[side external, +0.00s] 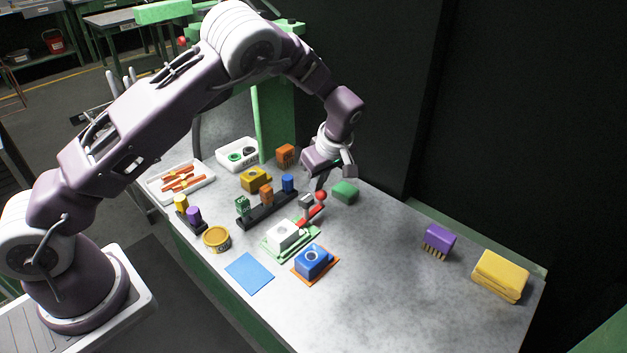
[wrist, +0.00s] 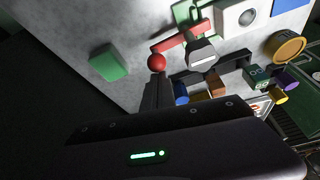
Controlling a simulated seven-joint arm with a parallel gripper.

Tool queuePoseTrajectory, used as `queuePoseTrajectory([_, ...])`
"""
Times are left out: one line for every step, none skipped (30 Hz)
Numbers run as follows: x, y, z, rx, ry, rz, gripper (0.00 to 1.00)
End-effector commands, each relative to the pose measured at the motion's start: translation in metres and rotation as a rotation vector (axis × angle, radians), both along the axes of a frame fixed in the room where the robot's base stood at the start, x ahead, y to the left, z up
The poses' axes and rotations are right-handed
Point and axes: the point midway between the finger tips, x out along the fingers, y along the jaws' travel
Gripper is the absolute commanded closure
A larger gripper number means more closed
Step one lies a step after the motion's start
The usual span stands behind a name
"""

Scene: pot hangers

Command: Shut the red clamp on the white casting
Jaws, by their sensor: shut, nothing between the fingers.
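The white casting (side external: 284,233) sits on a green plate (side external: 270,247) near the middle of the table; part of it shows at the top of the wrist view (wrist: 236,17). The red clamp (side external: 310,215) is beside the casting on its far right side, with a red ball knob (side external: 321,195) and a grey part (wrist: 201,53) by its red arm (wrist: 180,41). I cannot tell whether the clamp presses on the casting. My gripper (side external: 320,186) is shut and empty, its fingertips (wrist: 155,80) close to the ball knob. I cannot tell if they touch it.
A green block (side external: 345,191) lies right of my gripper. A black rack (side external: 267,211) with coloured blocks stands left of the clamp. A blue block (side external: 313,261) on an orange plate is in front. The table's right middle is clear before a purple brush (side external: 438,241) and yellow sponge (side external: 499,275).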

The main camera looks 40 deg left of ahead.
Motion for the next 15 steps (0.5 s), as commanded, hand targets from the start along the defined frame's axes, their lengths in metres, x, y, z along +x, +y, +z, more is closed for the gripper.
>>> queuePoseTrajectory([0.0001, -0.0012, 0.0002, 0.000, 0.000, -0.014, 1.00])
queuePoseTrajectory([0.0003, -0.0017, 0.0003, 0.000, 0.000, -0.021, 1.00])
queuePoseTrajectory([0.0005, -0.0022, 0.0003, 0.000, -0.001, -0.030, 1.00])
queuePoseTrajectory([0.0006, -0.0025, 0.0003, 0.000, 0.000, -0.036, 1.00])
queuePoseTrajectory([0.0008, -0.0027, 0.0002, 0.000, -0.001, -0.042, 1.00])
queuePoseTrajectory([0.0008, -0.0031, 0.0002, 0.000, 0.000, -0.048, 1.00])
queuePoseTrajectory([0.0009, -0.0033, 0.0003, 0.000, 0.000, -0.051, 1.00])
queuePoseTrajectory([0.0010, -0.0034, 0.0002, 0.000, -0.001, -0.053, 1.00])
queuePoseTrajectory([0.0010, -0.0035, 0.0002, 0.000, -0.001, -0.056, 1.00])
queuePoseTrajectory([0.0009, -0.0036, 0.0001, 0.000, 0.000, -0.058, 1.00])
queuePoseTrajectory([0.0009, -0.0036, 0.0001, 0.000, 0.000, -0.059, 1.00])
queuePoseTrajectory([0.0010, -0.0037, 0.0001, 0.000, -0.001, -0.059, 1.00])
queuePoseTrajectory([0.0009, -0.0037, 0.0001, 0.000, -0.001, -0.059, 1.00])
queuePoseTrajectory([0.0009, -0.0037, 0.0001, 0.000, -0.001, -0.059, 1.00])
queuePoseTrajectory([0.0009, -0.0036, 0.0001, 0.000, 0.000, -0.059, 1.00])
